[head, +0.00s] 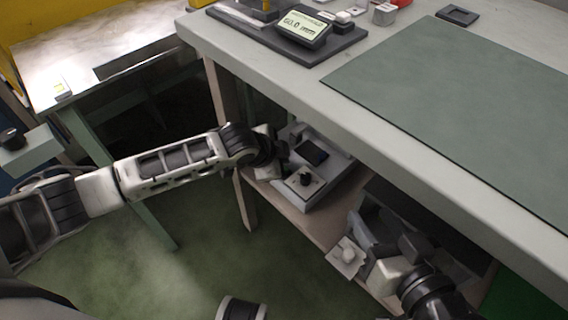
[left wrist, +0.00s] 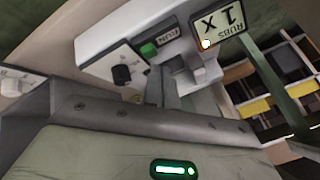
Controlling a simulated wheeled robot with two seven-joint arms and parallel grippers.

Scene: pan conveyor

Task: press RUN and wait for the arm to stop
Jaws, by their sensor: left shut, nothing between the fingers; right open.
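The control box (head: 327,188) stands on the shelf under the bench, with a dark screen and a black knob (head: 305,179) on top. My left gripper (head: 277,161) is shut and empty, at the box's left side. Its fingers (left wrist: 164,88) are close to the green button; I cannot tell whether they touch it. My right gripper (head: 376,248) is open at lower right, partly obscured.
The bench (head: 395,140) overhangs the box and bears a green mat (head: 470,100) and a gauge (head: 303,27) reading about 60.0 mm. A bench leg (head: 247,200) stands just left of the box. A side table (head: 60,60) is at upper left. Green floor is open at lower left.

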